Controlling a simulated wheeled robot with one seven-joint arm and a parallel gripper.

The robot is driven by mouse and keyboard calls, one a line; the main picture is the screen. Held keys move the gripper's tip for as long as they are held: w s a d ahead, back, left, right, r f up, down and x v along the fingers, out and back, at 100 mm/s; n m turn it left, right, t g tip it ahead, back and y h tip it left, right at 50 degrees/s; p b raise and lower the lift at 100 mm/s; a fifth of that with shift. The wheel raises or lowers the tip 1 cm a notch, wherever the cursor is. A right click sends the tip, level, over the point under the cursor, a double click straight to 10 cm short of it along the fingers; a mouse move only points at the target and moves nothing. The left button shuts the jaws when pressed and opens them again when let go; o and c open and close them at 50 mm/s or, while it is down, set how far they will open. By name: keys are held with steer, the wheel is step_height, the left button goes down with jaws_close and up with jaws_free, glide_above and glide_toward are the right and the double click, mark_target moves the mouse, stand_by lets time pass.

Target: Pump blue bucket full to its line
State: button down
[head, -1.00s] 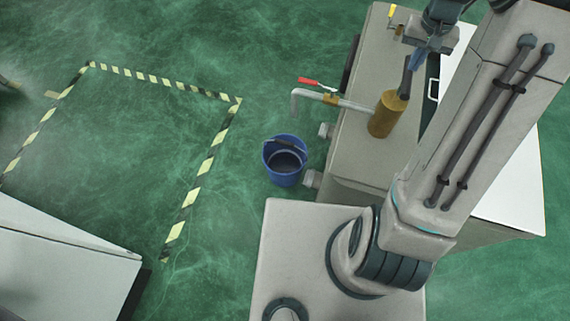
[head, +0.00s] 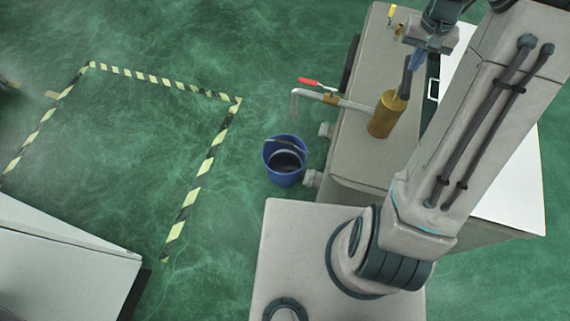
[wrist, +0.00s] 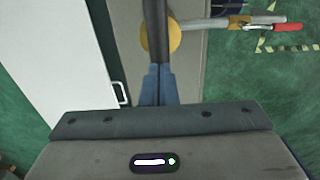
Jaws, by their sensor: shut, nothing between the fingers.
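The blue bucket (head: 284,178) stands upright on the green floor in the head view, its mouth below the bent end of the grey spout (head: 296,101). Its inside is dark with a paler ring; I cannot tell the liquid level or see the line. The brass pump cylinder (head: 384,118) stands on the grey cabinet, with a dark lever (head: 405,80) rising from it. The cylinder also shows in the wrist view (wrist: 175,37). My gripper (head: 416,62) is shut and empty, its blue fingertips (wrist: 158,68) close beside the lever; contact is unclear.
A red-handled valve (head: 309,82) sits on the spout pipe, also visible in the wrist view (wrist: 287,27). The grey cabinet (head: 350,165) borders the bucket on the right. Yellow-black floor tape (head: 205,165) marks an area to the left, and the floor inside it is clear.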

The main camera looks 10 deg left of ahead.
steer(key=shift+f+b, duration=3.1)
steer(key=shift+f, duration=1.35)
steer(key=shift+r, duration=0.25)
step_height(320, 180, up, 13)
steer(key=p, duration=0.9)
steer(key=shift+p, duration=0.3)
steer(key=s+a+r+t, duration=0.1)
steer(key=s+a+r, duration=0.2)
steer(key=s, duration=0.4)
steer(key=s+a+r+n+t, duration=0.1)
steer(key=s+a+r, duration=0.1)
steer(key=s+a, duration=0.2)
steer(key=s+a+r+n+t, duration=0.1)
steer(key=s+a+r, duration=0.2)
steer(key=s, duration=0.8)
steer(key=shift+a+r, duration=0.15)
steer(key=shift+r, duration=0.15)
